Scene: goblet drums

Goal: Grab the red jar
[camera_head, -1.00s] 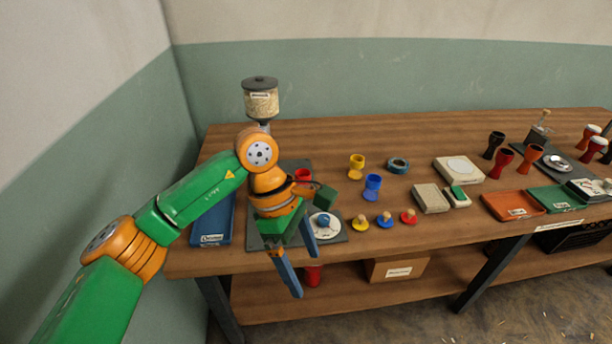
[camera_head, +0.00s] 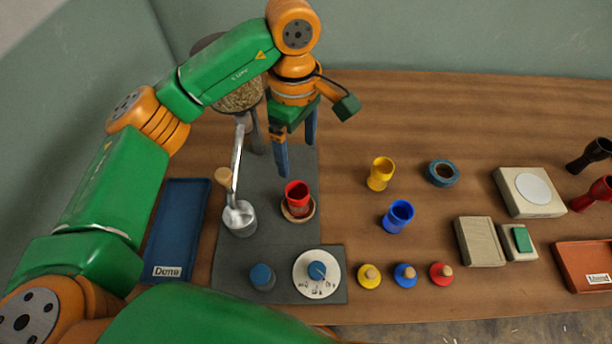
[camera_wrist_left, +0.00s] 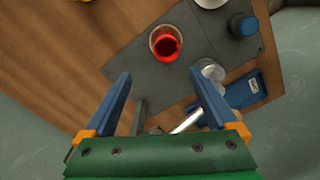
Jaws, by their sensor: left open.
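The red jar (camera_head: 297,196) stands upright on a small round wooden base on the dark grey mat (camera_head: 280,253). Its open top faces up. My left gripper (camera_head: 296,158) is open and empty, above and behind the jar in the head view, its blue fingers pointing down. In the left wrist view the red jar (camera_wrist_left: 165,42) lies beyond the fingertips, between their lines and apart from them. The left gripper's fingers (camera_wrist_left: 160,78) hold nothing. My right gripper is not in view.
A metal lever with a cup (camera_head: 239,218) stands left of the jar, near the grain hopper (camera_head: 238,97). A yellow cup (camera_head: 381,173) and a blue cup (camera_head: 397,216) stand to the right. A blue tray (camera_head: 176,232) lies left. Bare table separates the cups from the mat.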

